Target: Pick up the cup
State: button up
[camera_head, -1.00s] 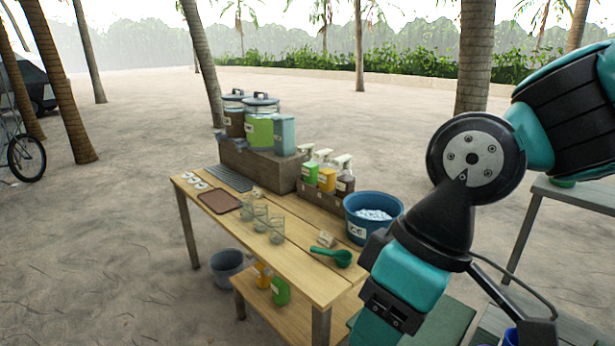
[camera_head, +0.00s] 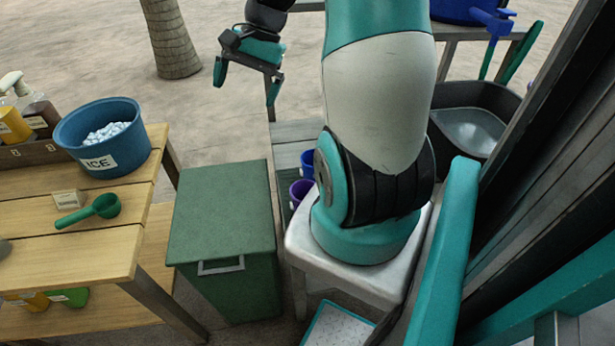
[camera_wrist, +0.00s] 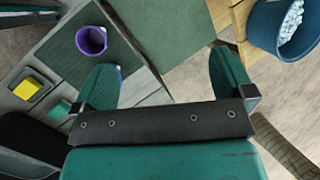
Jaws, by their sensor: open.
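A purple cup (camera_head: 297,195) stands on the grey counter (camera_head: 293,132) beside my arm's base, partly hidden by my arm. A blue cup (camera_head: 307,160) stands just behind it. In the wrist view a purple cup (camera_wrist: 91,40) shows its open mouth, and another blue-purple piece is mostly hidden behind my left finger.
A green lidded bin (camera_head: 222,212) stands between the counter and the wooden table (camera_head: 75,255). The table holds an ice tub (camera_head: 72,143) and a green scoop (camera_head: 95,210). A dark basin (camera_head: 480,105) is at right. A yellow sponge (camera_wrist: 27,88) lies on the counter.

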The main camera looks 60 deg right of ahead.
jog(key=s+d+f+m+t+b, duration=0.1)
jog(key=s+d+f+m, duration=0.25)
jog(key=d, duration=0.25)
jog(key=s+d+f+m+b, duration=0.1)
jog(key=s+d+f+m, duration=0.1)
jog(key=d+f+m, duration=0.3)
jog(key=m+t+b, duration=0.2)
jog(key=m, duration=0.4)
send_near(306, 158)
jog(key=shift+h, duration=0.3)
jog(key=a+f, duration=0.2)
jog(key=f, duration=0.1)
jog(key=shift+s+a, duration=0.3)
jog(key=shift+s, duration=0.05)
jog(key=p+x, duration=0.1)
jog(key=x, duration=0.4)
jog(key=shift+a, duration=0.2)
jog(key=c, duration=0.9)
